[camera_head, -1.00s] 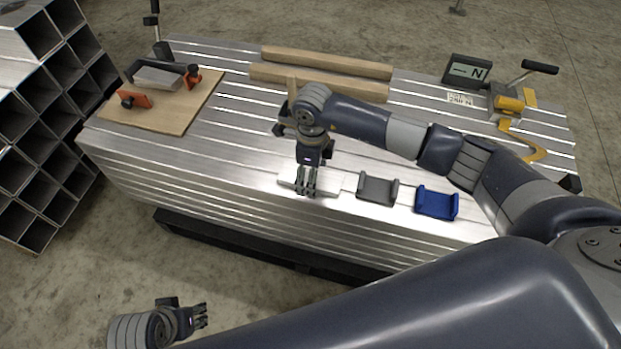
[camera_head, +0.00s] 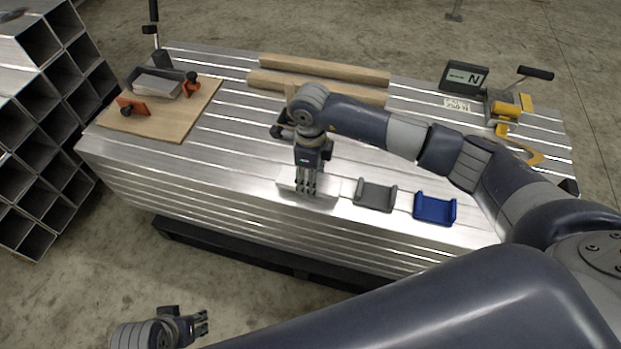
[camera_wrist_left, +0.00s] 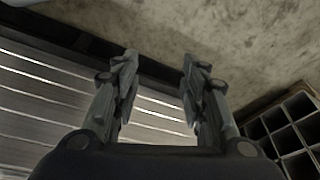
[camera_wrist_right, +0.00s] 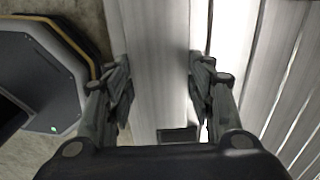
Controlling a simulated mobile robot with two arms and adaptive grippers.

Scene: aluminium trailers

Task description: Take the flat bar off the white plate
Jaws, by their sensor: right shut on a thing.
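The white plate (camera_head: 324,188) lies flat at the table's front edge, left of a grey bracket. My right gripper (camera_head: 305,190) points down over it, fingertips at plate level, hiding part of it. In the right wrist view a grey metal strip, apparently the flat bar (camera_wrist_right: 158,60), runs between the two fingers (camera_wrist_right: 160,95), which are shut on it. In the head view I cannot make out the bar apart from the plate. My left gripper (camera_head: 204,323) is low in front of the table, open and empty, its fingers apart in the left wrist view (camera_wrist_left: 157,85).
The grey bracket (camera_head: 375,195) and a blue bracket (camera_head: 435,208) stand right of the plate. Wooden bars (camera_head: 325,68) lie at the back. A board with clamps (camera_head: 185,122) is at left.

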